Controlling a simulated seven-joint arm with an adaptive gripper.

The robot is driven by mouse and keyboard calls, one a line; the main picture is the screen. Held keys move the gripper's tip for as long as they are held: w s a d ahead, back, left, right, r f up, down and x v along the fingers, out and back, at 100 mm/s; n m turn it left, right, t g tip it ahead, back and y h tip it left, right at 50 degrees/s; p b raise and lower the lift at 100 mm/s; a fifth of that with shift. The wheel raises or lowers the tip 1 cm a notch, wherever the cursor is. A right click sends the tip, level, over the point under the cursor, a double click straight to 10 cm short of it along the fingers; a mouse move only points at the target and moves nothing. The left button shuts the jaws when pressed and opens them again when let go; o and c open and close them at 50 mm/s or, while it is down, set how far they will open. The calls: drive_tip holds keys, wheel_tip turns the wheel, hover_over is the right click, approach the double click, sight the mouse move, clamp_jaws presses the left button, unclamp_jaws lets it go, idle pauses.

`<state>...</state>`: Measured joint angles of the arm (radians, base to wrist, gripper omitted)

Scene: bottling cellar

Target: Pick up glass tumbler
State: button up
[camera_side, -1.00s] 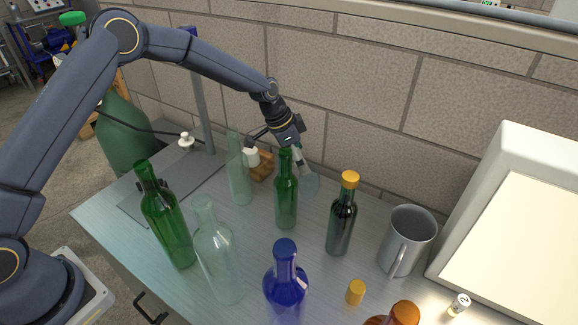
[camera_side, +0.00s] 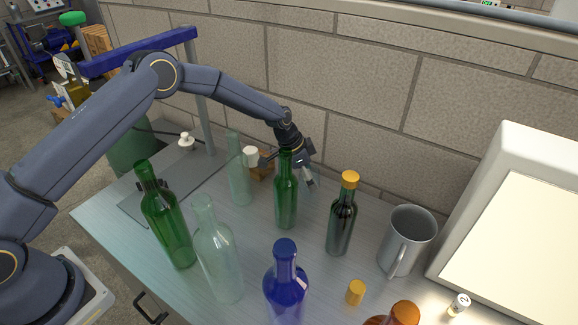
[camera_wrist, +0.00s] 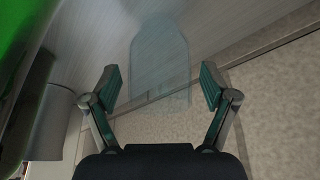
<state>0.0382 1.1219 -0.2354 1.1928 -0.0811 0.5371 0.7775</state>
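The glass tumbler (camera_wrist: 160,52) is clear and faintly bluish. In the wrist view it stands out ahead of my gripper (camera_wrist: 162,86), roughly centred between the two fingers. My gripper is open, with a wide gap between its fingertips and nothing clamped. I cannot tell how far the tumbler reaches between the fingers. In the side view the tumbler (camera_side: 314,197) shows only faintly by the wall, behind the green bottle (camera_side: 286,195) and partly hidden by my gripper.
A clear bottle (camera_side: 238,175) stands left of the green bottle, and a dark bottle with a yellow cap (camera_side: 341,222) stands to its right. A grey mug (camera_side: 408,240) is farther right. The brick wall (camera_side: 345,120) runs close behind. Blue (camera_side: 286,285) and other bottles stand in front.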

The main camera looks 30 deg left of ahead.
drive_tip(key=c, duration=1)
drive_tip(key=shift+r, duration=0.15)
